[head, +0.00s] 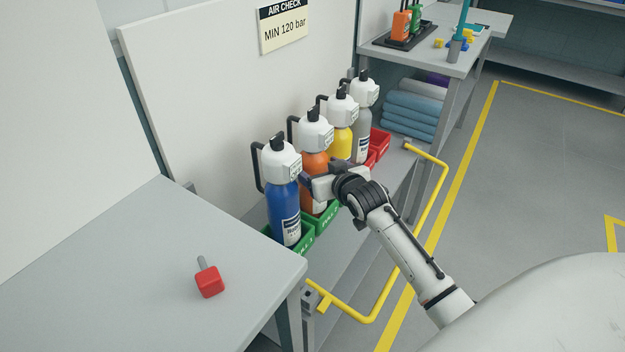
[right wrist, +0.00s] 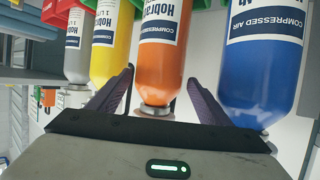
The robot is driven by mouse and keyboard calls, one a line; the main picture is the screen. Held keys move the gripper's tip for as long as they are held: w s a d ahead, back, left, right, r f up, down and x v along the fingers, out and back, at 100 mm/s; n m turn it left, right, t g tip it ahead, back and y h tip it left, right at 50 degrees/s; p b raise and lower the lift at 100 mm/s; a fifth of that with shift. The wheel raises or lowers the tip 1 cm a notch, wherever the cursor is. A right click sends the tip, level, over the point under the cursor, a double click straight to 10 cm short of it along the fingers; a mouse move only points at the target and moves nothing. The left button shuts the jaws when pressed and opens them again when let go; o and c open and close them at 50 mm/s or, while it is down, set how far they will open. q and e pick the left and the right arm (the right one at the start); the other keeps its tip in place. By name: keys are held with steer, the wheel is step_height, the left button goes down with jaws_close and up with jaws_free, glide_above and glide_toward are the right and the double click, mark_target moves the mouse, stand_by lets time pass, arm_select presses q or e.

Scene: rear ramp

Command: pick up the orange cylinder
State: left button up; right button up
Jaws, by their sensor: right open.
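The orange cylinder (head: 314,166) has a white cap with a black valve and stands upright in a row, between a blue cylinder (head: 283,203) and a yellow cylinder (head: 340,142). My right gripper (head: 308,182) is at its upper body, hiding part of it. In the right wrist view, which shows the row upside down, the orange cylinder (right wrist: 161,62) appears between the two open fingers of my right gripper (right wrist: 162,77). I cannot tell whether a finger touches it. My left gripper is not in view.
A grey cylinder (head: 362,118) ends the row. Green bins (head: 307,236) and red bins (head: 379,143) hold the cylinders' bases. A yellow rail (head: 372,313) runs along the front. A red-handled object (head: 209,281) lies on the near table (head: 110,270). Open floor (head: 500,190) lies right.

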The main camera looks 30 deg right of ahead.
steer(key=x, duration=0.4)
steer(key=shift+w+d+f+b, duration=0.15)
steer(key=shift+w+f+b, duration=0.05)
steer(key=shift+b, duration=0.2)
